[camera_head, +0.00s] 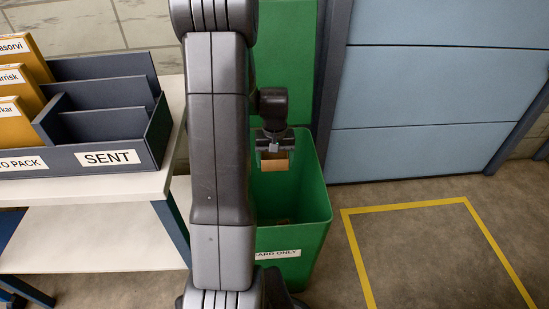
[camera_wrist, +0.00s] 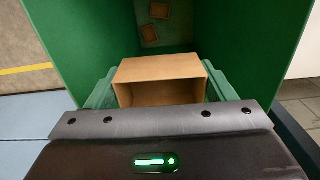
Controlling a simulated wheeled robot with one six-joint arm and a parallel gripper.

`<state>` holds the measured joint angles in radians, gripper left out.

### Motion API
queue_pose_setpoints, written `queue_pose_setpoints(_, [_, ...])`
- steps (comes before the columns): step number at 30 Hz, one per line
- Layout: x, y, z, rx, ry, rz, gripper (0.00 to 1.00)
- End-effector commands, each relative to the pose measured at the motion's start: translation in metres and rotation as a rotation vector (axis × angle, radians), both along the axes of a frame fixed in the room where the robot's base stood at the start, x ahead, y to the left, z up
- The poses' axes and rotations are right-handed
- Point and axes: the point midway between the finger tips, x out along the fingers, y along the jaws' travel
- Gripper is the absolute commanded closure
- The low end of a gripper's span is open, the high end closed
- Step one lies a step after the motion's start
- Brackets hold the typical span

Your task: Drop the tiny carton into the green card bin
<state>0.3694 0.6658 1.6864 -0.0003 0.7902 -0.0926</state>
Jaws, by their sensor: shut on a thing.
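The tiny carton (camera_head: 274,163) is a small brown box held below my gripper (camera_head: 274,150), over the mouth of the green card bin (camera_head: 318,200). In the wrist view the carton (camera_wrist: 160,68) has an open side facing the camera. The green fingers of my gripper (camera_wrist: 160,92) are on either side of it, shut on it. The bin's green walls (camera_wrist: 80,35) surround the carton in that view, with flat brown pieces (camera_wrist: 155,12) on the floor below it. The bin's front label is partly hidden by my arm.
A white table (camera_head: 90,240) with a dark sorter (camera_head: 110,157) marked SENT and yellow packets (camera_head: 20,60) stands left of the bin. A blue panelled wall (camera_head: 430,90) is behind to the right. The yellow-outlined floor area (camera_head: 430,255) is clear.

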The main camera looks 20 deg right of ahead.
Motion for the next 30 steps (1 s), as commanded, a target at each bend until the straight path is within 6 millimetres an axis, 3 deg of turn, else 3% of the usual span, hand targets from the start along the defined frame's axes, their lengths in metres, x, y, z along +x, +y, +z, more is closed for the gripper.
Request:
queue_pose_setpoints(1, [0.000,0.000,-0.012,0.000,0.000,0.000,0.45])
queue_pose_setpoints(6, [0.000,0.000,-0.027,0.000,-0.001,0.000,0.45])
queue_pose_setpoints(16, [0.000,0.000,-0.029,0.000,-0.001,0.000,0.45])
queue_pose_setpoints(17, [0.000,0.000,-0.029,0.000,0.000,0.000,0.18])
queue_pose_setpoints(20, [0.000,0.000,-0.029,0.000,-0.001,0.000,0.00])
queue_pose_setpoints(30, [0.001,0.000,-0.019,-0.001,-0.003,0.000,0.00])
